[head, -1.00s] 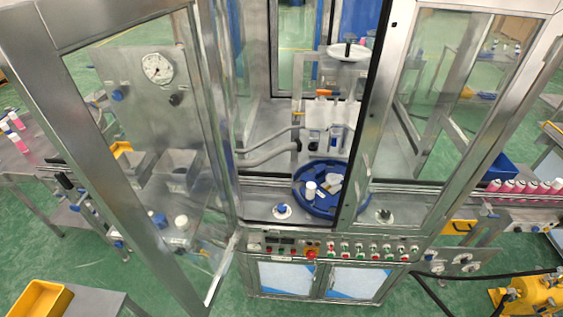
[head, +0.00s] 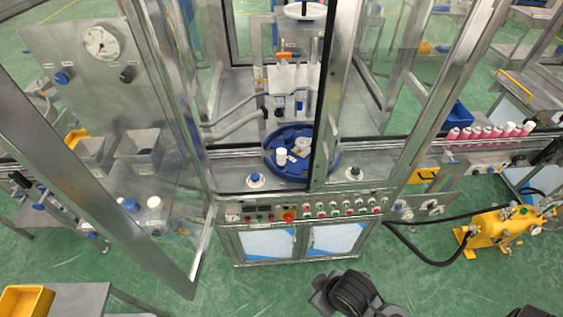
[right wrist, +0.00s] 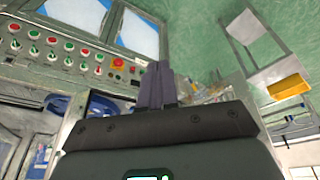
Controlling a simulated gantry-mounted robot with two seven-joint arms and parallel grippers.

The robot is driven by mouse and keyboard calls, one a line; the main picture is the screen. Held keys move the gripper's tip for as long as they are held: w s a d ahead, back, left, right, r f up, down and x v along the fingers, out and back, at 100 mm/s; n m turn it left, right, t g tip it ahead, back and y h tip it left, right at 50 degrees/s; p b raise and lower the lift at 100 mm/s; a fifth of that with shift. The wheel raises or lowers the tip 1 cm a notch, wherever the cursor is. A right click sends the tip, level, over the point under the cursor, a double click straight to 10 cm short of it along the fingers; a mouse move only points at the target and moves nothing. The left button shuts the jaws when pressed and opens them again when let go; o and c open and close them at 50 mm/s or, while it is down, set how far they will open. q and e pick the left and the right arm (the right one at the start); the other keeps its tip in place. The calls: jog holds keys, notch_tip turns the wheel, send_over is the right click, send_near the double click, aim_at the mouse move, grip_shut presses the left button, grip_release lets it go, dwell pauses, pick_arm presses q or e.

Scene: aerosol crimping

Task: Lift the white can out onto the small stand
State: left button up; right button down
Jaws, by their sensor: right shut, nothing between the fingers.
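The white can (head: 281,156) stands upright in the blue round tray (head: 268,161) inside the glass-walled machine. I cannot tell for sure which piece is the small stand. A small white fitting with a blue top (head: 255,180) sits on the metal deck in front of the tray, to its left. My right gripper shows in the right wrist view (right wrist: 157,85), with its dark fingers together and empty, outside the machine front. A dark part of my arm shows at the bottom of the head view, well in front of the machine. My left gripper is not in view.
The glass door (head: 185,150) stands open at the left. A metal post (head: 328,100) borders the opening beside the tray. Buttons line the front panel (head: 300,210). Pink-bodied cans (head: 487,132) line the right conveyor. A yellow pump (head: 500,232) stands on the floor, right.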

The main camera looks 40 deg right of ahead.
dwell(0.3)
jog(key=shift+c, duration=2.2)
grip_release()
jog(key=shift+w, duration=0.1)
